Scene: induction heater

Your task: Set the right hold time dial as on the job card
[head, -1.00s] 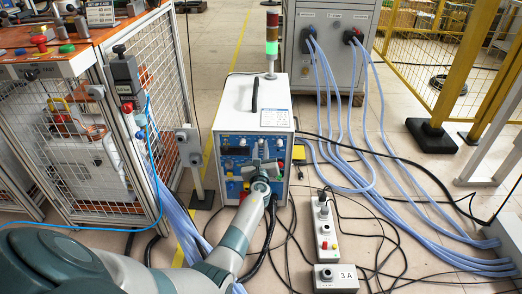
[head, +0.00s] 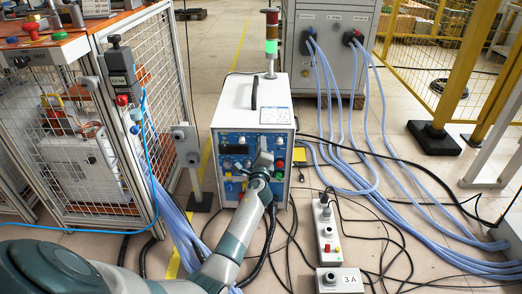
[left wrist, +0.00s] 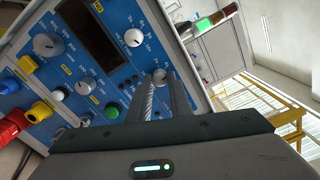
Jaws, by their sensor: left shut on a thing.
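The white heater cabinet (head: 232,98) stands on the floor with a blue control panel (head: 233,141) on its front. My left gripper (head: 264,152) is at the right half of that panel, partly covering it. In the left wrist view, its two fingers (left wrist: 160,90) close around a small grey dial (left wrist: 159,75) with white scale marks around it. Another grey dial (left wrist: 133,38) is above left of it, and a larger one (left wrist: 48,45) sits left of a dark display (left wrist: 88,36). The dial lettering is too small to read surely. A white printed card (head: 275,116) lies on the cabinet top.
A caged workbench (head: 95,40) is at left. Blue cables (head: 375,130) cross the floor at right.

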